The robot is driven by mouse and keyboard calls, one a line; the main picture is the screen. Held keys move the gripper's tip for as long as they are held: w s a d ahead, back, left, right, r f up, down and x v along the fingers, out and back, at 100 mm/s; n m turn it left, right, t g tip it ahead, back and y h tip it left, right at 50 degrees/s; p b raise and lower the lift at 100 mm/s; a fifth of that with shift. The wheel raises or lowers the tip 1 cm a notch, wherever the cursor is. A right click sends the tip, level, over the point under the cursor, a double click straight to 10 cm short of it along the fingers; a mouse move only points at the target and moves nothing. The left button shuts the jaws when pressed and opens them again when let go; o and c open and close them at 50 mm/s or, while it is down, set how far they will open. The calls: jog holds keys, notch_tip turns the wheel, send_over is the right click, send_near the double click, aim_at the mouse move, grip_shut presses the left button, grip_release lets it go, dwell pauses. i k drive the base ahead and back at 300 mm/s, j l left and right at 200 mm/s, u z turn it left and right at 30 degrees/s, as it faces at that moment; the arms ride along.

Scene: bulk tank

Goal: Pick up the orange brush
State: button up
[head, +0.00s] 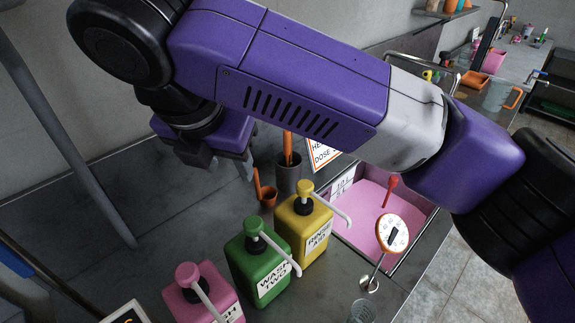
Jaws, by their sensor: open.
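An orange handle (288,146), which looks like the orange brush, stands upright in a dark grey cup (288,178) on the steel counter. Its lower end is hidden inside the cup. My gripper (222,164) is open and empty, to the left of the brush and apart from it. The fingers point down over the counter. My arm crosses the upper picture and covers part of what lies behind.
A small orange scoop (267,194) is in front of the cup. Yellow (303,233), green (258,262) and pink (203,297) pump bottles stand nearer. A pink-filled basin (362,215) and a dial thermometer (391,234) are right.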

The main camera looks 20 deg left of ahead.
aim_at(286, 135)
jog(key=i, duration=0.95)
